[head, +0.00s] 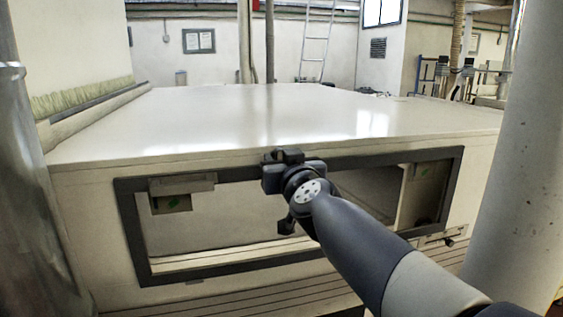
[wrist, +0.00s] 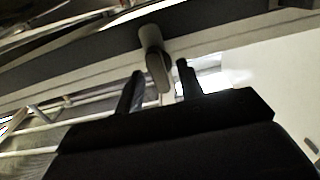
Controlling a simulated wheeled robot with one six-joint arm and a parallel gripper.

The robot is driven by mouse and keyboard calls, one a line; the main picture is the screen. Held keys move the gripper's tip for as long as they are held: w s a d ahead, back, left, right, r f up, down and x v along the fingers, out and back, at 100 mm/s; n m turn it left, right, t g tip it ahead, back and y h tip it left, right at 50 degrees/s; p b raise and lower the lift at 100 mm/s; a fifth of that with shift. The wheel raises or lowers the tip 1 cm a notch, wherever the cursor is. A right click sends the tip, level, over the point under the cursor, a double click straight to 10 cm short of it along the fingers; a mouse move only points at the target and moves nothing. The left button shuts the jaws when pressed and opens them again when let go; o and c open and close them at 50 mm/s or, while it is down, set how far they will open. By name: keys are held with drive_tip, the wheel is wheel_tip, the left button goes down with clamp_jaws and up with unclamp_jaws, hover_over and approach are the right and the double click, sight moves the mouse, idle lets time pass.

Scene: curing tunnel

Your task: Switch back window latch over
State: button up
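A window with a dark grey frame (head: 128,222) is set in the front of the cream tunnel housing. In the wrist view, a rounded grey-beige latch (wrist: 153,50) stands at the dark frame band (wrist: 90,57). My gripper (wrist: 160,68) is open, with one finger on each side of the latch's lower end. A gap shows on both sides, widest at the right finger; I cannot tell whether the left finger touches. In the head view my wrist and gripper (head: 290,190) are at the frame's upper bar and hide the latch and fingertips.
The housing top (head: 270,115) is broad, flat and clear. A thick pale column (head: 518,170) stands close on the right, and a grey metal post (head: 30,200) on the left. Beige boxes sit in the window's left (head: 182,184) and right (head: 424,190) upper corners.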

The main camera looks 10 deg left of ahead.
drive_tip(key=shift+c, duration=0.6)
clamp_jaws()
drive_tip(key=shift+m, duration=0.3)
drive_tip(key=shift+w+d+f+m+b, duration=0.1)
drive_tip(key=shift+m+b, duration=0.1)
drive_tip(key=shift+m, duration=2.7)
drive_tip(key=shift+d+f+m+b, duration=0.1)
drive_tip(key=shift+m+b, duration=0.05)
drive_tip(key=shift+m, duration=2.75)
drive_tip(key=shift+w+f+m+b, duration=0.1)
drive_tip(key=shift+m+b, duration=0.1)
drive_tip(key=shift+m, duration=2.7)
drive_tip(key=shift+o, duration=0.6)
unclamp_jaws()
